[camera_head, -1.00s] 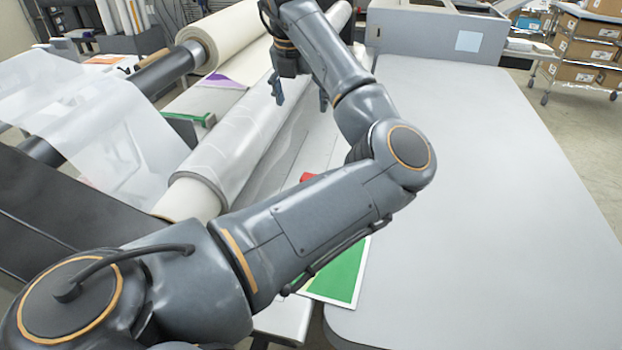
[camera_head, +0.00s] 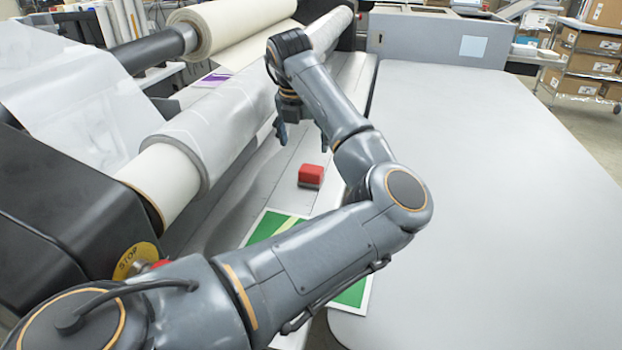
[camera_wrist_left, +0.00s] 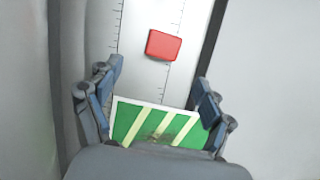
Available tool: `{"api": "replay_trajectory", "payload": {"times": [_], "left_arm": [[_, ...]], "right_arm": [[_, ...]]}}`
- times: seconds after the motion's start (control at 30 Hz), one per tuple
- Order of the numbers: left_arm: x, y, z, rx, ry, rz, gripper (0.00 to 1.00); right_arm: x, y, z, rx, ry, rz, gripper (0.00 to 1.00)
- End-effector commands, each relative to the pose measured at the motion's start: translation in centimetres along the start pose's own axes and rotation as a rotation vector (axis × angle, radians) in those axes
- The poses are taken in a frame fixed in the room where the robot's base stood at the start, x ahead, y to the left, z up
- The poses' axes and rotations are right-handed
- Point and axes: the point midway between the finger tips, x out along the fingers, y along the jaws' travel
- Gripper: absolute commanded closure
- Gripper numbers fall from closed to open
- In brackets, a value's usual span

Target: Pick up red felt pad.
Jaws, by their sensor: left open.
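The red felt pad (camera_head: 311,175) is a small red block with a grey lower part. It lies on the pale strip of the laminator bed (camera_head: 262,180), beside my left arm in the head view. In the left wrist view the pad (camera_wrist_left: 163,45) lies beyond the fingertips, a little above the middle. My left gripper (camera_head: 302,140) is open and empty, and points down above the bed, farther back than the pad. Its two fingers also show in the left wrist view (camera_wrist_left: 160,78). My right gripper is not in view.
A green and white striped sheet (camera_head: 275,226) lies just in front of the pad, partly hidden by my arm. A film-covered roller (camera_head: 225,125) runs along the left. A wide grey table (camera_head: 480,200) on the right is clear. A STOP label (camera_head: 135,260) sits at the lower left.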

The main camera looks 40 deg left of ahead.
Motion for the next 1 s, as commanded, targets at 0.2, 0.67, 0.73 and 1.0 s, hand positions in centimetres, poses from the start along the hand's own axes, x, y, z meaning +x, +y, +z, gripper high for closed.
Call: {"api": "replay_trajectory", "payload": {"times": [0.2, 0.67, 0.73, 1.0], "left_arm": [[3.9, -0.1, 0.0, 0.001, 0.003, -0.001, 0.19], [8.9, -0.5, 0.2, 0.001, 0.002, 0.0, 0.19], [9.6, -0.5, 0.2, 0.001, 0.003, 0.0, 0.19], [10.1, -0.5, 0.3, 0.0, -0.001, 0.0, 0.19]], "right_arm": [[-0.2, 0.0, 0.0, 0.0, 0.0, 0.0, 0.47], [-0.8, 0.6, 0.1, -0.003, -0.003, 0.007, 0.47], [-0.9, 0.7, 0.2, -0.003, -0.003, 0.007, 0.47], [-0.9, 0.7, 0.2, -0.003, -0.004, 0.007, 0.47]]}}
